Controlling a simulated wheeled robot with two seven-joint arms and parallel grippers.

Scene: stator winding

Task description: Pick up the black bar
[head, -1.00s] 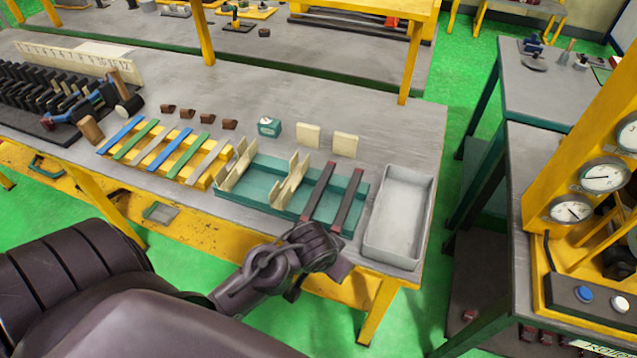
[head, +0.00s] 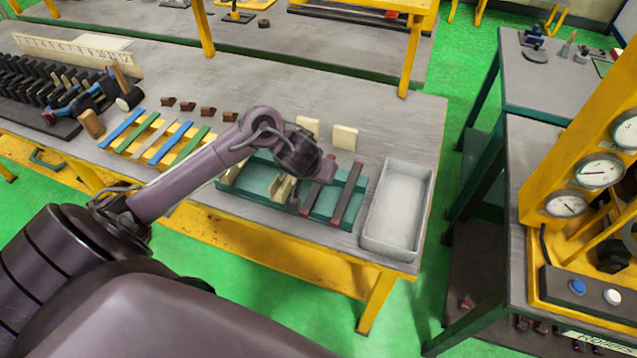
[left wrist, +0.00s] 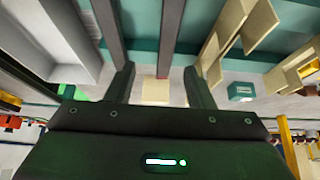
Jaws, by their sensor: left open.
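Two black bars with reddish ends lie side by side across the teal tray (head: 262,187). The right bar (head: 346,196) shows clearly in the head view. The left bar (head: 311,198) is partly hidden under my left gripper (head: 320,170). In the left wrist view, my left gripper (left wrist: 160,78) is open and empty. There the nearer bar (left wrist: 170,35) runs between the lines of the two fingers, slightly toward the right finger. The other bar (left wrist: 108,28) lies to its left, outside the fingers. Contact with the bar cannot be told. My right gripper is in neither view.
A pale grey bin (head: 397,210) stands right of the tray. Cream holders (left wrist: 232,35) stand in the tray beside the nearer bar. Cream blocks (head: 344,137) sit behind the tray. A yellow rack of coloured strips (head: 160,139) lies to the left.

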